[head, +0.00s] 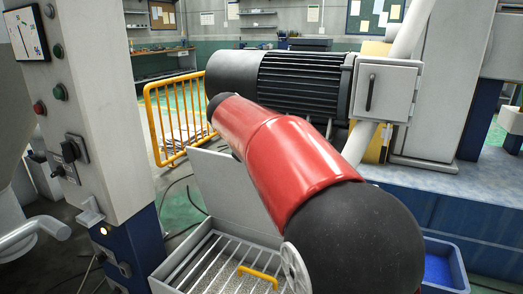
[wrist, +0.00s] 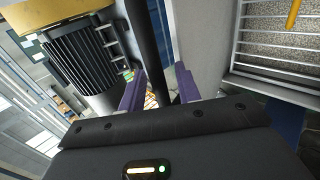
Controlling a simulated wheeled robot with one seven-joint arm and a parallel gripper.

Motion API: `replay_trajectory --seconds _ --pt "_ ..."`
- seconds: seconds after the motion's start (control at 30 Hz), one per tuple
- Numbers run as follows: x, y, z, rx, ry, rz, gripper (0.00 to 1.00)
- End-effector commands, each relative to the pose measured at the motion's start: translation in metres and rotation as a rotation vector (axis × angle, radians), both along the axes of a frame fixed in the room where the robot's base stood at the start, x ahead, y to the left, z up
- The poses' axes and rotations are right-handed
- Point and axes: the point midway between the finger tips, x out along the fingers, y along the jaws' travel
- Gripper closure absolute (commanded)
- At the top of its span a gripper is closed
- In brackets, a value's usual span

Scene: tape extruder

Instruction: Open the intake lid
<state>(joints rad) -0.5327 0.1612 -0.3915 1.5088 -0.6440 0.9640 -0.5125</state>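The intake is a grey box (head: 172,279) with a barred grate (head: 210,265) over granular material, and a yellow handle (head: 258,276) lies on the grate. Its grey lid (head: 222,183) stands raised at the back of the box; the red and black arm partly covers it. In the wrist view the lid (wrist: 205,40) is a pale panel beside the grate (wrist: 280,45). My gripper (wrist: 160,68) shows its two purple fingers apart, with nothing clearly between them. The right finger overlaps the lid's edge; I cannot tell whether it touches. The head view hides the gripper behind the arm.
A ribbed black motor (head: 300,82) and a grey cabinet with a handle (head: 388,90) stand behind the arm. A control column (head: 90,110) is at left, a yellow barrier (head: 155,118) behind. A blue bin (head: 440,265) sits at lower right. Cables lie on the floor.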

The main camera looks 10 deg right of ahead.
Motion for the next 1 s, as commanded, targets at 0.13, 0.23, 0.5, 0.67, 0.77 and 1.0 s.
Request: replay_trajectory --seconds 0.13,0.23,0.5,0.67,0.77,1.0 --pt "-0.007 0.006 0.008 0.001 -0.002 0.002 0.67" --pt "-0.017 0.014 0.020 0.001 -0.004 0.002 0.67" --pt "-0.040 0.032 0.047 0.000 -0.002 0.001 0.67" --pt "-0.045 0.035 0.052 -0.001 -0.001 0.000 0.67" --pt "-0.045 0.035 0.052 0.000 0.000 0.000 0.67" --pt "-0.051 0.030 0.049 0.022 0.003 -0.009 0.67"
